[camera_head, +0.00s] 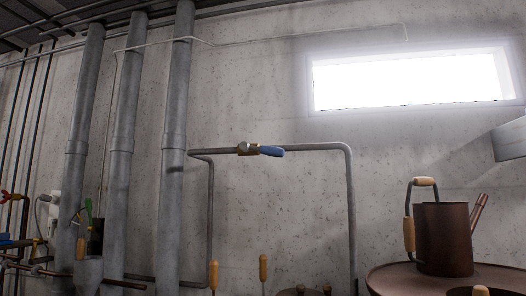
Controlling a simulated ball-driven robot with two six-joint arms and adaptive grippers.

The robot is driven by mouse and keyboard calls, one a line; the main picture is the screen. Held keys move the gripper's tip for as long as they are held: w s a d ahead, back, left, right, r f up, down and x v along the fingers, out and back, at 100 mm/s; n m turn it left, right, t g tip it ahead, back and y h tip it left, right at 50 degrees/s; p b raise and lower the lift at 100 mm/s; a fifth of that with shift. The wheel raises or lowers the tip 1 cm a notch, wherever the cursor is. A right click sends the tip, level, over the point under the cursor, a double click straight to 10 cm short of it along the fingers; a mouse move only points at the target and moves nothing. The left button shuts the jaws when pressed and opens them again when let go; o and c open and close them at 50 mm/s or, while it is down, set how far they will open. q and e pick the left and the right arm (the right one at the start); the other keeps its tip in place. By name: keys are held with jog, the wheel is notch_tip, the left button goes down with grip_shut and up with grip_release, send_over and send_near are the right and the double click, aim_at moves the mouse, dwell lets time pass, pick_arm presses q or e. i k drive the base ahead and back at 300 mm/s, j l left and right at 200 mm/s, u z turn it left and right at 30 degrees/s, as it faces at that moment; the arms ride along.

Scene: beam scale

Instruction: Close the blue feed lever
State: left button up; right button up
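A blue lever (270,151) sits on a brass valve (249,149) in the horizontal run of a grey pipe (315,147) on the concrete wall, near the middle of the head view. The lever points right and lies roughly along the pipe, tilted slightly down. Another blue part (14,244) shows at the far left edge among small pipes; I cannot tell whether it is a lever. Neither of my grippers is in view, and nothing touches the blue lever on the brass valve.
Thick vertical grey pipes (176,100) stand left of the valve. A brown can (443,238) with wooden handles stands on a round brown surface (392,279) at lower right. Wooden handles (263,268) rise at the bottom edge. A bright window (410,78) is high on the wall.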

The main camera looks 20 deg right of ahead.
aim_at(268, 150)
jog(key=i+l, duration=0.15)
jog(key=i, duration=0.15)
jog(key=i+z, duration=0.1)
jog(key=z, duration=0.4)
jog(key=i+z, duration=0.1)
jog(key=z, duration=0.35)
jog(key=i+z, duration=0.1)
jog(key=z, duration=0.4)
